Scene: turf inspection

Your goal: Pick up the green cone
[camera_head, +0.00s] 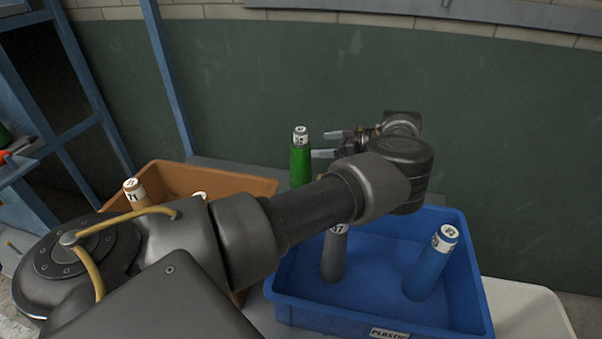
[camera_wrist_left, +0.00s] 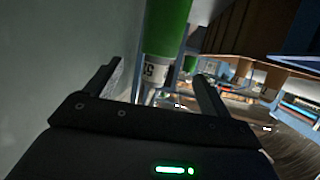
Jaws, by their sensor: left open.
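The green cone (camera_head: 300,163), with a white label at its top, stands upright behind the bins, close to the dark green wall. My left gripper (camera_head: 321,144) is open just right of its upper part, fingers pointing left towards it. In the left wrist view the green cone (camera_wrist_left: 168,28) appears upside down, its labelled end between the open fingers of my left gripper (camera_wrist_left: 157,78). I cannot tell whether a finger touches it. In the head view my left arm hides the cone's lower end. My right gripper is not in view.
A blue bin (camera_head: 375,318) at the right holds a grey cone (camera_head: 334,255) and a blue cone (camera_head: 430,265). An orange bin (camera_head: 225,181) at the left holds an orange cone (camera_head: 135,193) and another labelled item, mostly hidden by my arm. A blue metal frame stands at the left.

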